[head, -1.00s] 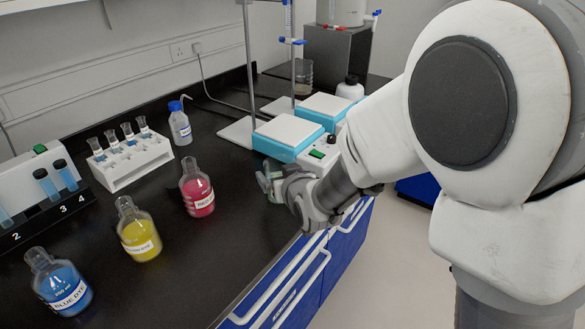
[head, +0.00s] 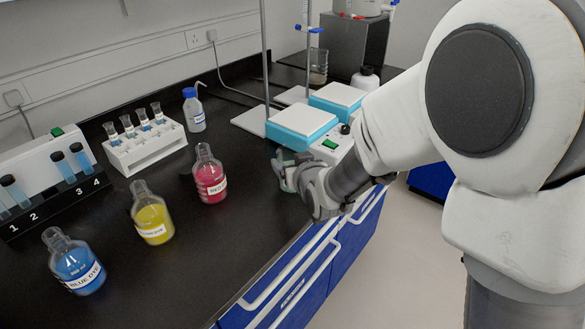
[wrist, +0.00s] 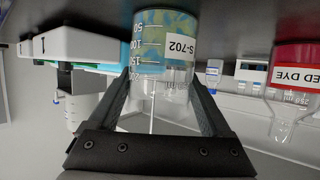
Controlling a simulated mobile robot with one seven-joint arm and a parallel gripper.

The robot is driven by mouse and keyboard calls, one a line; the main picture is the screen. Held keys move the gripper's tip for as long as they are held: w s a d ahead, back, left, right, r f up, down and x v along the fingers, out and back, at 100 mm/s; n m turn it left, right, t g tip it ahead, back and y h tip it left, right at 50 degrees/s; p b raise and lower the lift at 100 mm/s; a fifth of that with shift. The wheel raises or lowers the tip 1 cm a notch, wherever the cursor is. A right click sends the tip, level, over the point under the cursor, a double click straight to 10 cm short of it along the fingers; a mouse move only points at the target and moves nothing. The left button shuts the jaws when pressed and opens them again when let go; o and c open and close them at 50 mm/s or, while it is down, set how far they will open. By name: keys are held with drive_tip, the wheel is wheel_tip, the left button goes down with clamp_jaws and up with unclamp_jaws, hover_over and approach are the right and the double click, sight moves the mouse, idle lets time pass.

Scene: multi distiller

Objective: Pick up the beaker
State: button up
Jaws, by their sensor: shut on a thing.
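The beaker is clear glass with white volume marks and a label reading S-702. It fills the top middle of the wrist view (wrist: 165,45), and mottled teal and yellow shows through it. My gripper (wrist: 162,90) has one finger on each side of it and is shut on it. In the head view my gripper (head: 286,172) is over the front edge area of the black bench, in front of the stirrer plates. There the beaker is small and mostly hidden by the fingers. I cannot tell whether it touches the bench.
Red (head: 210,178), yellow (head: 152,216) and blue (head: 77,264) dye bottles stand on the bench to the left. Two teal-and-white plates (head: 301,122) are just behind the gripper. A white rack (head: 146,150) holds several small flasks. A wash bottle (head: 194,112) stands behind.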

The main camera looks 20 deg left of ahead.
sight(296, 145)
drive_tip(key=shift+r, duration=0.15)
drive_tip(key=shift+r+p, duration=0.35)
drive_tip(key=shift+r, duration=0.65)
drive_tip(key=shift+w+d+r+p, duration=0.1)
drive_tip(key=shift+d+r+p, duration=0.1)
drive_tip(key=shift+r, duration=0.45)
drive_tip(key=shift+d+r+p, duration=0.1)
drive_tip(key=shift+d+r, duration=0.05)
drive_tip(key=shift+r, duration=0.45)
drive_tip(key=d+r+p, duration=0.3)
drive_tip(key=d+r, duration=0.3)
drive_tip(key=d, duration=0.4)
drive_tip(key=shift+s+d+r, duration=0.15)
drive_tip(key=shift+s+d, duration=0.15)
drive_tip(key=shift+d, duration=0.1)
drive_tip(key=shift+d, duration=0.1)
drive_tip(key=shift+r+p, duration=0.2)
drive_tip(key=shift+p, duration=0.3)
